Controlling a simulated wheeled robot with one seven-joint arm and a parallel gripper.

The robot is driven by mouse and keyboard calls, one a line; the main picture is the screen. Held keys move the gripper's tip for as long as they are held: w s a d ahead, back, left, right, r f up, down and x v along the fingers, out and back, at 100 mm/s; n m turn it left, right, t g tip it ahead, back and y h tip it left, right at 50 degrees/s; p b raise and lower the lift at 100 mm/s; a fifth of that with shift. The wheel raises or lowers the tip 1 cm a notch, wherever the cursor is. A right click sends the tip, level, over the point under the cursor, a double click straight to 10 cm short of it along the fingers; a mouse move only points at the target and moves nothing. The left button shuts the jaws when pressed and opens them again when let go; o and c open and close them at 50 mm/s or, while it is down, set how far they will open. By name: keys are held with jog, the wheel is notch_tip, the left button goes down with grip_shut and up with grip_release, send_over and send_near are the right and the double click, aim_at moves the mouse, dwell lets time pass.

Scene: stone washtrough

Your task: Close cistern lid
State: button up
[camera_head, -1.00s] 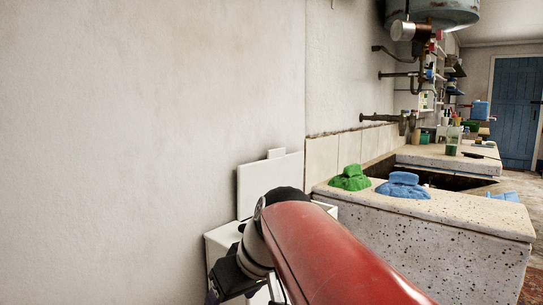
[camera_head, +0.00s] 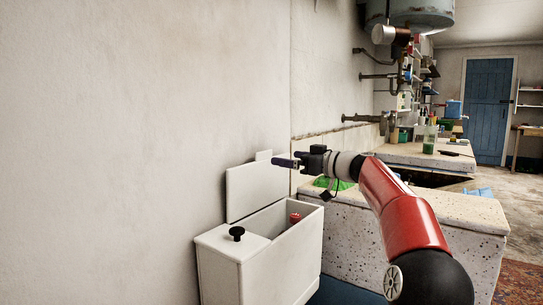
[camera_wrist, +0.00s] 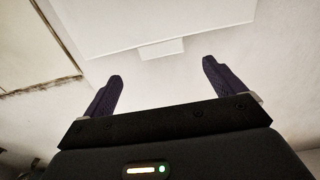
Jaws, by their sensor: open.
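The white cistern (camera_head: 227,262) stands against the wall at lower centre in the head view. Its lid (camera_head: 250,192) stands upright at the back, leaving the tank open, with a small tab (camera_head: 263,155) on its top edge. The lid also shows in the wrist view (camera_wrist: 150,22), with its tab (camera_wrist: 161,49) just beyond the fingertips. My gripper (camera_head: 283,160) is open and empty, close to the right end of the lid's top edge. In the wrist view its two dark fingers (camera_wrist: 162,70) are spread apart. I cannot tell whether they touch the lid.
A black knob (camera_head: 237,233) sits on the cistern's fixed left top. A red-topped part (camera_head: 295,217) shows inside the tank. The stone trough (camera_head: 450,215) stands to the right, with a green cloth (camera_head: 340,184) on its edge. The wall is close behind.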

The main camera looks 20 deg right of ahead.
aim_at(265, 155)
jog(key=p+x, duration=0.2)
jog(key=x, duration=0.4)
jog(key=shift+w+a+r, duration=0.1)
jog(key=shift+a+r, duration=0.05)
jog(key=shift+a, duration=0.05)
jog(key=shift+w+a+p, duration=0.3)
jog(key=shift+w, duration=0.2)
jog(key=c, duration=1.4)
jog(key=shift+f, duration=0.2)
